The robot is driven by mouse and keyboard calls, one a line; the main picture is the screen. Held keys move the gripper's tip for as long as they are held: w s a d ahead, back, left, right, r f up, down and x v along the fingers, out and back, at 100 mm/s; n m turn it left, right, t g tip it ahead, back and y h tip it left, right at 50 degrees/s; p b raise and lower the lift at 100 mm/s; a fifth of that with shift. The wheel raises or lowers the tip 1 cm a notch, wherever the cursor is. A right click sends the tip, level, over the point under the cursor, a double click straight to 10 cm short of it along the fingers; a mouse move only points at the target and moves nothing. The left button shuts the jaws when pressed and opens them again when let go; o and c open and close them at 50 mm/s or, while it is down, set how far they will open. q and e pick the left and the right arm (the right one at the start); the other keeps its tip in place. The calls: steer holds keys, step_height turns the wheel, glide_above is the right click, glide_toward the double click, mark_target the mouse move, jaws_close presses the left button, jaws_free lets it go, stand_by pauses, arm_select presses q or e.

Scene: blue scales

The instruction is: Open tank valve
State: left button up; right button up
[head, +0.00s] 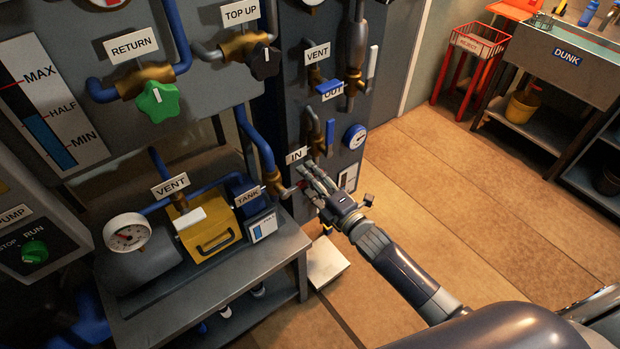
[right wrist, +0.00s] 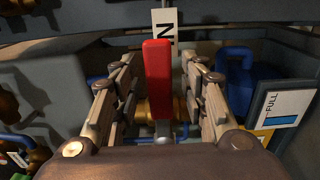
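A red lever handle (right wrist: 157,85) stands upright in the right wrist view, in front of a brass fitting. In the head view a small bit of red (head: 288,192) shows beside the brass valve body (head: 274,183), between the TANK label (head: 248,196) and the IN label (head: 297,155). My right gripper (head: 314,178) is at this valve. In the right wrist view its fingers (right wrist: 159,105) are apart, one on each side of the red lever, with gaps on both sides. My left gripper is not in view.
The IN label also shows behind the lever in the right wrist view (right wrist: 165,35). A metal bench (head: 190,290) with a yellow canister (head: 208,233) and a gauge (head: 127,232) stands left of the valve.

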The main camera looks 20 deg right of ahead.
jaws_close()
